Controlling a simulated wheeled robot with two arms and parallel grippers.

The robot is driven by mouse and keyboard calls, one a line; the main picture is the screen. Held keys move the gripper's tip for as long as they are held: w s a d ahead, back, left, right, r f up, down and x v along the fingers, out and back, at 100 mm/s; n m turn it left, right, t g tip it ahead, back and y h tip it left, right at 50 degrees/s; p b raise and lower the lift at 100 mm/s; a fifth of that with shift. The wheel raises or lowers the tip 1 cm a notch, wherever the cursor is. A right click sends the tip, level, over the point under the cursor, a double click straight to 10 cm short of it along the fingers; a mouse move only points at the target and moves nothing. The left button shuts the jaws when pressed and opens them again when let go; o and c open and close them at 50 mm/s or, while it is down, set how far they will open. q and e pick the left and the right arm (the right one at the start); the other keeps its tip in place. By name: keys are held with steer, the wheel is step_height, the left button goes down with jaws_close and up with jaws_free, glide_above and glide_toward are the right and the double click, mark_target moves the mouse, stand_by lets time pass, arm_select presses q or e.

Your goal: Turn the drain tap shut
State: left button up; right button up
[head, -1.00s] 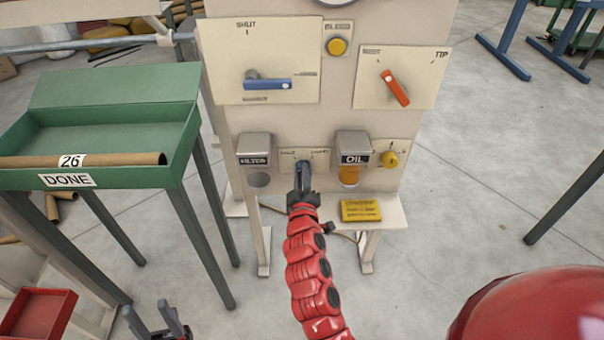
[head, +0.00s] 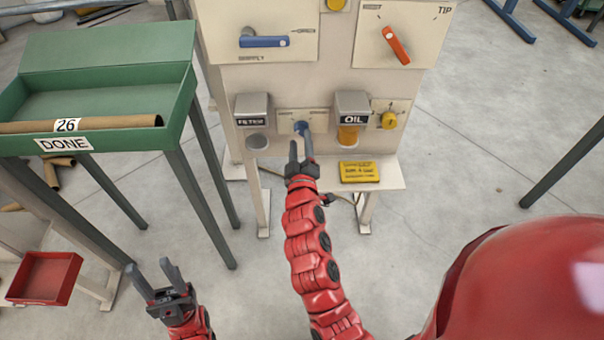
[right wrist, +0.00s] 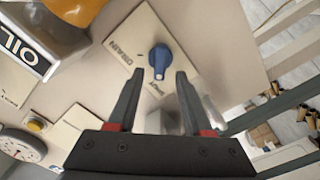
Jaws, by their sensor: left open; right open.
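The drain tap (head: 301,128) is a blue knob on a cream plate low on the machine, between the filter and oil units. In the right wrist view the tap (right wrist: 160,60) sits on the plate marked DRAIN, its pointer end towards the lower edge of that view, near a small label too blurred to read. My right gripper (head: 300,150) is open just in front of the tap. In the right wrist view its fingertips (right wrist: 160,73) point at the tap, which shows in the gap between them, not clamped. My left gripper (head: 154,275) is open and empty at lower left.
The oil unit (head: 352,103) and a yellow knob (head: 389,120) are right of the tap; the filter unit (head: 253,110) is left. Above are a blue lever (head: 264,41) and an orange lever (head: 396,45). A green DONE tray (head: 105,105) stands left.

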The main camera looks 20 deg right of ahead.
steer(key=b+v, duration=0.1)
steer(key=v, duration=1.3)
